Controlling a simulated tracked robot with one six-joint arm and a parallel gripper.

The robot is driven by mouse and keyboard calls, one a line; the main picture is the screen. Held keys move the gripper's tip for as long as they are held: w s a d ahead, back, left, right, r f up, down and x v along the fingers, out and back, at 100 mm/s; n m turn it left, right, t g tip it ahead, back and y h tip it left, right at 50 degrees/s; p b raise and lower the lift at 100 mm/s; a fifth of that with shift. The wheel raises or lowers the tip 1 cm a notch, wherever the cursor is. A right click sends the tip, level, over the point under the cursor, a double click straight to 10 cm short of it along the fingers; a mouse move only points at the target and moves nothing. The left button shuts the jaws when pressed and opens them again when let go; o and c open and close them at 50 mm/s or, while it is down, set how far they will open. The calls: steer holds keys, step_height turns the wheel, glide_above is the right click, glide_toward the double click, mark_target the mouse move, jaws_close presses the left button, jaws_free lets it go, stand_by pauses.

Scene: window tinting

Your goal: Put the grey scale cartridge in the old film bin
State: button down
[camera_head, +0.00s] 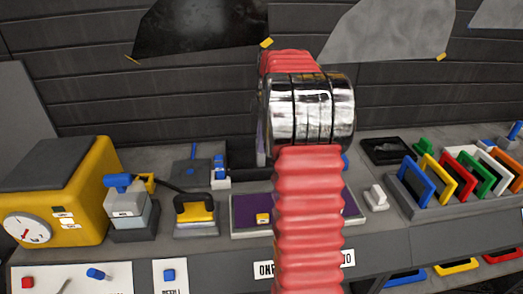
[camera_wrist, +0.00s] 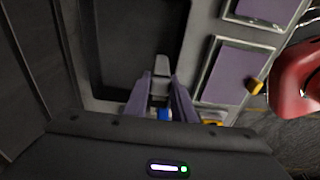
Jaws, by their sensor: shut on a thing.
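In the wrist view my gripper (camera_wrist: 160,84) points away from the camera, with its two purple-grey fingers close around a small grey piece (camera_wrist: 160,66). This looks like the grey scale cartridge, and a bit of blue shows near the base of the fingers. A wide, dark, open recess with a grey rim (camera_wrist: 88,98) lies just beyond and left of the fingertips. It may be the old film bin, but no label shows. In the head view my red, ribbed arm covers the middle, and the gripper and held piece are hidden.
A yellow machine (camera_head: 82,190) with a dial, a blue-topped bottle (camera_head: 130,212) and a yellow, black-handled tool (camera_head: 196,212) stand left on the grey bench. A purple panel (camera_head: 248,208) lies behind my arm. Coloured frames (camera_head: 418,186) stand in a rack at right.

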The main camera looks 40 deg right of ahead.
steer(key=shift+f, duration=1.9)
steer(key=shift+f, duration=0.1)
steer(key=c, duration=1.5)
jaws_free()
steer(key=r, duration=0.8)
steer(key=d+r, duration=0.1)
steer(key=r, duration=0.3)
steer(key=shift+s+d+r, duration=0.1)
steer(key=shift+s, duration=0.3)
